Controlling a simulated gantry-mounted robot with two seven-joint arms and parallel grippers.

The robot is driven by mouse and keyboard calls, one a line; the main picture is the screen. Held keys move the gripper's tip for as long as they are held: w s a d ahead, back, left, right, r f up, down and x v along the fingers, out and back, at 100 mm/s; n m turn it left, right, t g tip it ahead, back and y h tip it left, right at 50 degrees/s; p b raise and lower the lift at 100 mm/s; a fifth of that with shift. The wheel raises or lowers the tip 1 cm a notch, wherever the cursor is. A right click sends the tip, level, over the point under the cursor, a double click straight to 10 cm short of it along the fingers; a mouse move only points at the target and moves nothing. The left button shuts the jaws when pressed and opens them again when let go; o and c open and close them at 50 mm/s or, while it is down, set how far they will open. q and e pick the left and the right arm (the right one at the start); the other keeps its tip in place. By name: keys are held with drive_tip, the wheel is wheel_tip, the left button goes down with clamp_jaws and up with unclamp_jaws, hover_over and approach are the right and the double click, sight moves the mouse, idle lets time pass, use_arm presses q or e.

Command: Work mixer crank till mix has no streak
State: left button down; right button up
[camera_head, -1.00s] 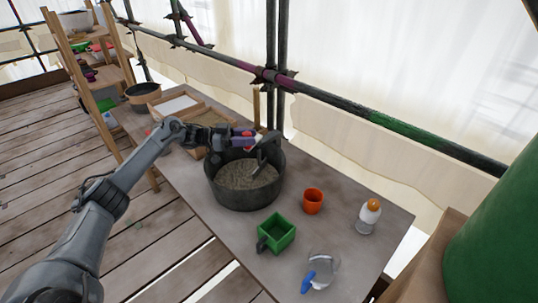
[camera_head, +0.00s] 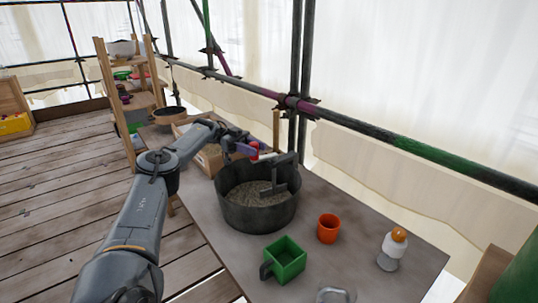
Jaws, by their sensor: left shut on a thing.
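The mixer is a dark round tub (camera_head: 240,211) on the table, holding a grainy grey-beige mix (camera_head: 250,194). The mix looks mottled; I cannot tell whether streaks remain in it. The dark crank (camera_head: 283,174) stands over the tub, with its lower part reaching down to the mix. My left gripper (camera_head: 249,150) is above the tub's far left rim, shut on the crank's handle, where a red part shows at the fingers. The fingers hide most of the handle. My right gripper is not in view.
An orange cup (camera_head: 328,229), a green square container (camera_head: 286,260) and a white bottle with an orange top (camera_head: 393,250) stand nearer on the table (camera_head: 345,265). A clear item (camera_head: 336,295) is at the bottom edge. A scaffold rail (camera_head: 345,118) runs behind.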

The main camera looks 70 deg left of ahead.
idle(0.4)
use_arm(q)
drive_tip(key=c, duration=0.8)
unclamp_jaws()
wheel_tip(320, 180, up, 4)
drive_tip(key=shift+r+p, duration=0.2)
drive_tip(key=shift+p, duration=1.05)
drive_tip(key=w+d+r, duration=0.2)
drive_tip(key=d, duration=0.1)
drive_tip(key=w+d+r+p, duration=0.1)
drive_tip(key=w+d+r, duration=0.1)
drive_tip(key=d, duration=0.1)
drive_tip(key=w+d+r+p, duration=0.1)
drive_tip(key=w+d+r, duration=0.1)
drive_tip(key=w+d, duration=0.1)
drive_tip(key=shift+d+r, duration=0.25)
drive_tip(key=shift+d, duration=0.05)
